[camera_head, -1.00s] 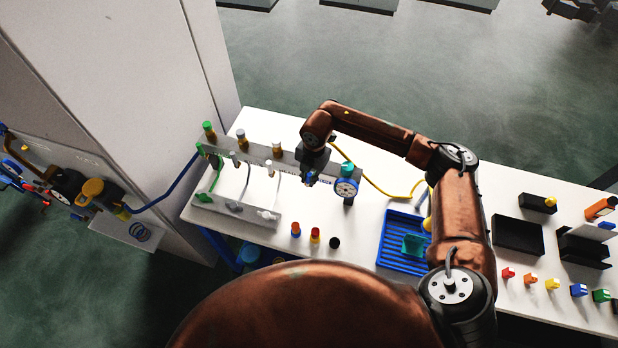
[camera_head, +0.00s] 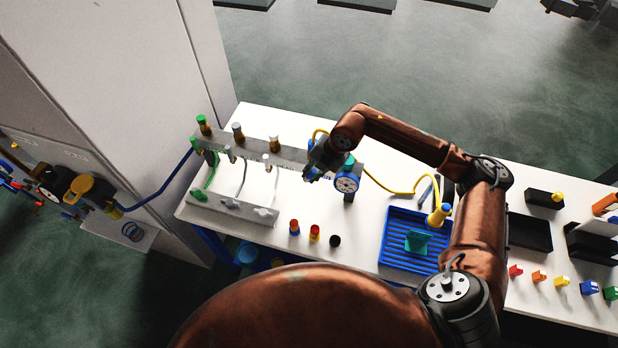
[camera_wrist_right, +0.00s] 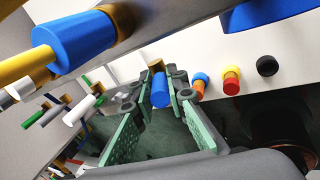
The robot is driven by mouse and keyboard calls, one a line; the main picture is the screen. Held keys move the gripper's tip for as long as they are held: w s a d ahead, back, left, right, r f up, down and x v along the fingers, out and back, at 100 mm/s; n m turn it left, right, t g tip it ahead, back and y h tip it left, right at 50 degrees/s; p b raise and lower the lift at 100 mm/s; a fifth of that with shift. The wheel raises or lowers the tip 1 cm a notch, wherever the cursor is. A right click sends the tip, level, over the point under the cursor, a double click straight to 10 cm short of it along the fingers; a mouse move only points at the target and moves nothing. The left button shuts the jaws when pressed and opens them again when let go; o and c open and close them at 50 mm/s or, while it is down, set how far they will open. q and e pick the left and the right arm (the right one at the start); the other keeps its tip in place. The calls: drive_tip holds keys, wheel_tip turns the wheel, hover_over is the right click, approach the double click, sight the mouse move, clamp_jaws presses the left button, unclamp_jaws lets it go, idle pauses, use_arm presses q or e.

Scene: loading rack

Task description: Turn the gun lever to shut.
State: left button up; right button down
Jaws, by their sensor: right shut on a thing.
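My right gripper (camera_head: 312,175) is at the right end of the grey valve rack (camera_head: 262,149), beside the round blue-rimmed gauge (camera_head: 346,183). In the right wrist view the green fingers of this gripper (camera_wrist_right: 157,101) are closed around a small blue lever handle (camera_wrist_right: 160,91). A yellow piece shows behind the handle. I take this handle for the gun lever; its base is hidden, so its exact angle is unclear. White, grey and green lever handles (camera_wrist_right: 82,108) stand along the rack at the left of the wrist view. My left gripper is not in view.
A large blue sleeve on a yellow pipe (camera_wrist_right: 72,43) is close to the wrist camera. Several small caps (camera_head: 314,233) stand in front of the rack. A blue tray (camera_head: 392,256) and a yellow hose (camera_head: 390,187) lie to the right. A tall cabinet stands left.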

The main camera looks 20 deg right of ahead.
drive_tip(key=y+b, duration=0.1)
drive_tip(key=f+t+b, duration=0.1)
drive_tip(key=b, duration=0.1)
drive_tip(key=shift+s+d+y, duration=0.25)
drive_tip(key=shift+d+y, duration=0.1)
drive_tip(key=shift+y, duration=0.05)
drive_tip(key=shift+s+d+r+t+y+b, duration=0.15)
drive_tip(key=shift+t+y+b, duration=0.45)
drive_tip(key=shift+b, duration=0.55)
drive_tip(key=c, duration=1.9)
unclamp_jaws()
drive_tip(key=v, duration=1.2)
drive_tip(key=shift+c, duration=0.3)
